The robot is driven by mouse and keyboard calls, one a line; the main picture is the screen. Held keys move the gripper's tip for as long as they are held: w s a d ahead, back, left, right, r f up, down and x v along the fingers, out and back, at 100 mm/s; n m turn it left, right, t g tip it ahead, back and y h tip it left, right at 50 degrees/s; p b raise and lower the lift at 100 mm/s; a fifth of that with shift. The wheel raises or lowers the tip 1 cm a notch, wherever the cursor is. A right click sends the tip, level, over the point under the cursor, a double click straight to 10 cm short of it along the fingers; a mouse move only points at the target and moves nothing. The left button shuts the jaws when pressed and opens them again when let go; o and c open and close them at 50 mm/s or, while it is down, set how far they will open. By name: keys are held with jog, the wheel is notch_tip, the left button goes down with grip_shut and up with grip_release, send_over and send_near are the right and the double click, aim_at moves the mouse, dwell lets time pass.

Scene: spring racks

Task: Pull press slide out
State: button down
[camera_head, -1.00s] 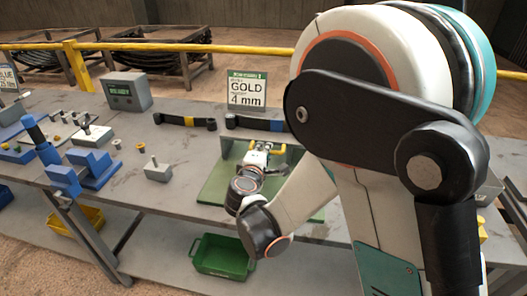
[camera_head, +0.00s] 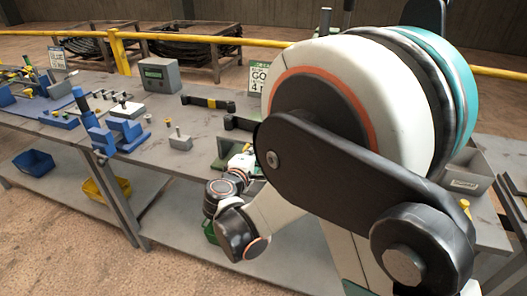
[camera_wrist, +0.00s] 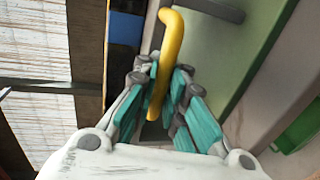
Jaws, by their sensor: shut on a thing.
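A yellow bar handle (camera_wrist: 172,50) stands between the fingers of my gripper (camera_wrist: 160,100) in the wrist view, and the teal-padded fingers are closed on it. Its bent upper end sticks out past the fingers. In the wrist view a green surface (camera_wrist: 225,50) lies right of the handle. In the head view my gripper (camera_head: 245,160) is at the green fixture on the bench, mostly hidden by my arm. The slide itself cannot be clearly made out.
The grey bench (camera_head: 150,160) holds a blue fixture (camera_head: 118,132), a small grey block with a pin (camera_head: 180,140) and a grey display box (camera_head: 160,75). A yellow bin (camera_head: 105,188) and a blue bin (camera_head: 34,162) sit on the lower shelf. A yellow rail runs behind.

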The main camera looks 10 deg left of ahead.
jog(key=shift+v, duration=0.9)
jog(key=shift+s+f, duration=0.2)
jog(key=shift+f, duration=0.1)
jog(key=c, duration=2)
grip_release()
jog(key=o, duration=0.3)
jog(key=shift+s+a+r, duration=0.1)
jog(key=shift+s+a, duration=0.05)
jog(key=v, duration=1.1)
jog(key=shift+s+r, duration=0.15)
jog(key=shift+s, duration=0.25)
